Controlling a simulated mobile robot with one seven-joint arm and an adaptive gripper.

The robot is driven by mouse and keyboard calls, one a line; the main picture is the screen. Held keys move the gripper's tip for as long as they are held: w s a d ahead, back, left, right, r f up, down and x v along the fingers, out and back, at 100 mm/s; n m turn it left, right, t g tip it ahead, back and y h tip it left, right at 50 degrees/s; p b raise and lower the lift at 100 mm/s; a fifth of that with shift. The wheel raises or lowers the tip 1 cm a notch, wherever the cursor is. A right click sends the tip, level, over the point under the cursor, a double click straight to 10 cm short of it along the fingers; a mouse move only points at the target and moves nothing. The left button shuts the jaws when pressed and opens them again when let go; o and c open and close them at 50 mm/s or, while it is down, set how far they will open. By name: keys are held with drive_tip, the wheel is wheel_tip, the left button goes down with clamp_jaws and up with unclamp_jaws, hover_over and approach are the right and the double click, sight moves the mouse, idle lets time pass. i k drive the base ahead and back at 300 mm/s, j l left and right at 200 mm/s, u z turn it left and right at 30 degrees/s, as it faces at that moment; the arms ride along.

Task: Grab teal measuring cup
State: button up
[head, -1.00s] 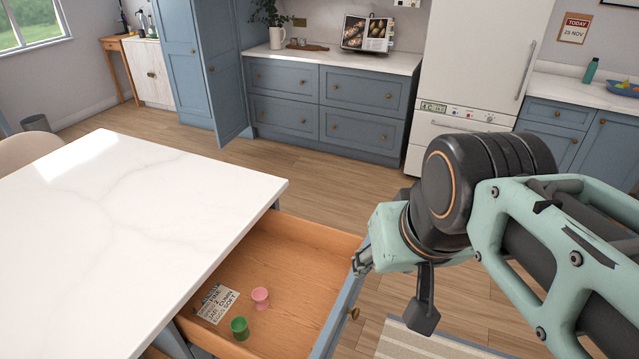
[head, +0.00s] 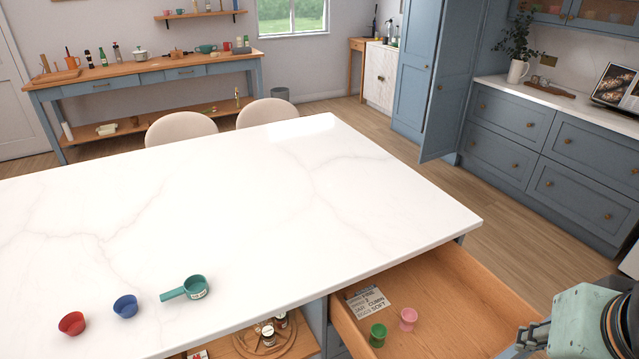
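The teal measuring cup (head: 197,287) stands on the white island top, near its front edge. Its handle (head: 173,294) points left. My gripper (head: 527,338) is at the lower right of the head view, beside the open drawer and far to the right of the cup. Only part of it shows, cut by the frame edge, and its fingers are too small and partly hidden to judge.
A blue cup (head: 125,307) and a red cup (head: 71,323) stand left of the teal cup. The open drawer (head: 465,285) holds a green cup (head: 378,335), a pink cup (head: 408,318) and a printed card (head: 366,303). The middle of the island top (head: 260,210) is clear.

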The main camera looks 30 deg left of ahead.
sight(196, 286)
drive_tip(key=u, duration=2.2)
drive_tip(key=i+j, duration=0.15)
drive_tip(key=i, duration=0.15)
